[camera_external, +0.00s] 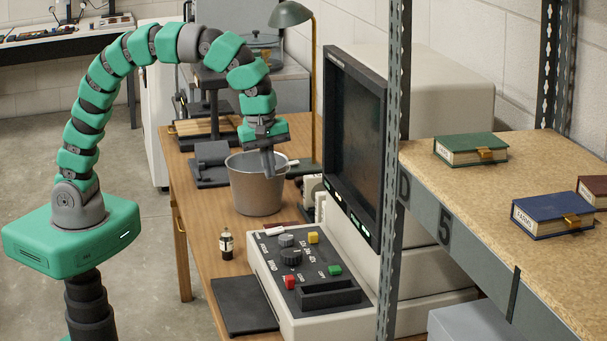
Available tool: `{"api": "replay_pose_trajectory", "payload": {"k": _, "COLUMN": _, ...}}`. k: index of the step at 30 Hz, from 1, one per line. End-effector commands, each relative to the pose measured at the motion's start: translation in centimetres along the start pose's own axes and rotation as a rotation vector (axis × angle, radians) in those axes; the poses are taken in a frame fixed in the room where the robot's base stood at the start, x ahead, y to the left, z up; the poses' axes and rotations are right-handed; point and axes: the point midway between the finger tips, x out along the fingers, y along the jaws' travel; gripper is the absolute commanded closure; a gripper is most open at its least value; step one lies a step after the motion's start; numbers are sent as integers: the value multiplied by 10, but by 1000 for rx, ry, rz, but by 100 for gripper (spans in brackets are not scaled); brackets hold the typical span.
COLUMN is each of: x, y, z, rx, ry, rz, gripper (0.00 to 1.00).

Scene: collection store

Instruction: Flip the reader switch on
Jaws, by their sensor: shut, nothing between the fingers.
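The reader stands on the wooden desk, with a large dark screen (352,140) in a tall frame and small lit greenish marks along its lower edge. In front of it is a control panel (262,279) with a pale casing and dark top. It carries two dark knobs (290,256), a yellow button (313,237), a green button (334,270), a red button (290,282) and a small white bar (275,231). I cannot tell which part is the switch or its position. My gripper (268,173) is shut and empty, pointing down at the metal bucket's mouth, behind the panel.
The metal bucket (256,197) stands on the desk (200,218) behind the panel. A lamp (291,15) rises behind. A shelf post (392,200) and a shelf with books bound the right.

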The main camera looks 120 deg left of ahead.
Motion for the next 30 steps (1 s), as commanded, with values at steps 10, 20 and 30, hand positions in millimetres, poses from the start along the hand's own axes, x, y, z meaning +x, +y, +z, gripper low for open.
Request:
{"api": "replay_pose_trajectory", "payload": {"k": 10, "x": 55, "y": -2, "z": -1, "rx": 0, "ry": 2, "rz": -4, "gripper": 100}}
{"api": "replay_pose_trajectory", "payload": {"k": 20, "x": 114, "y": -2, "z": -1, "rx": 0, "ry": 3, "rz": -6, "gripper": 100}}
{"api": "replay_pose_trajectory", "payload": {"k": 30, "x": 137, "y": -1, "z": 0, "rx": 0, "ry": 1, "rz": -2, "gripper": 100}}
